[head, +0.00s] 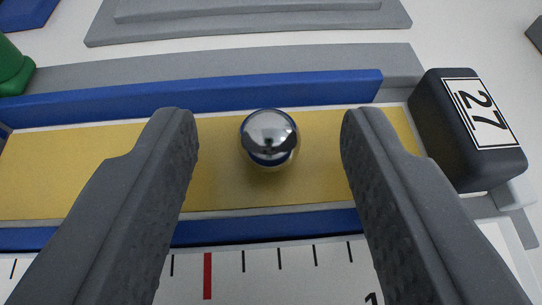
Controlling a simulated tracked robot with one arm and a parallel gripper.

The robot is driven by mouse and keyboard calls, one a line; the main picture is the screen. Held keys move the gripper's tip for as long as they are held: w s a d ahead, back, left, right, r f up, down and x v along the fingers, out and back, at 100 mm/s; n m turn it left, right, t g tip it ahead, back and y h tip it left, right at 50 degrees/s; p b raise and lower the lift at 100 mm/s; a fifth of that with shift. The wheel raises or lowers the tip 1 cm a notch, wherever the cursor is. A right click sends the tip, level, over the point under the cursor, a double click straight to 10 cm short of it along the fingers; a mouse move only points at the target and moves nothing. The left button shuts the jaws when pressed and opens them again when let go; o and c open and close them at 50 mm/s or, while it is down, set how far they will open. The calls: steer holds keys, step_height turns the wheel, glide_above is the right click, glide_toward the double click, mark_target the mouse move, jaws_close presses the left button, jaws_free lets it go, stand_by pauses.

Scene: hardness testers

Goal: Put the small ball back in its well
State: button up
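A small shiny metal ball (269,139) rests on a yellow strip (75,165) between two blue rails, in the middle of the head view. My gripper (270,125) is open, with one dark finger to the left of the ball and one to the right. Clear gaps show between the ball and both fingers, and nothing is held. I cannot make out a well in this view.
A black block marked 27 (468,130) stands at the right end of the strip. Blue rails (240,92) run along both long sides. A ruled scale with a red mark (207,275) lies in front. A green object (12,68) is at the left edge. A grey raised plate (250,20) lies behind.

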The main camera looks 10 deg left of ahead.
steer(key=shift+s, duration=0.1)
steer(key=p+v, duration=0.4)
steer(key=v, duration=0.9)
steer(key=w+d+r+m+h+p, duration=0.1)
steer(key=d+r+p, duration=0.15)
steer(key=r, duration=1.05)
steer(key=d+r+p, duration=0.1)
steer(key=d+r, duration=0.3)
steer(key=r, duration=0.9)
steer(key=s+d+r+p, duration=0.1)
steer(key=s+d+r, duration=0.2)
steer(key=r, duration=0.5)
steer(key=s+d+r+m+t+h+p, duration=0.1)
steer(key=s+d+r, duration=0.2)
steer(key=r, duration=0.5)
steer(key=s+d+r+t+p, duration=0.1)
steer(key=s+d+r+p, duration=0.1)
steer(key=s+r, duration=0.3)
step_height(320, 180, up, 4)
steer(key=shift+s+d+r+h, duration=0.15)
steer(key=shift+d+h, duration=0.25)
steer(key=shift+d, duration=0.4)
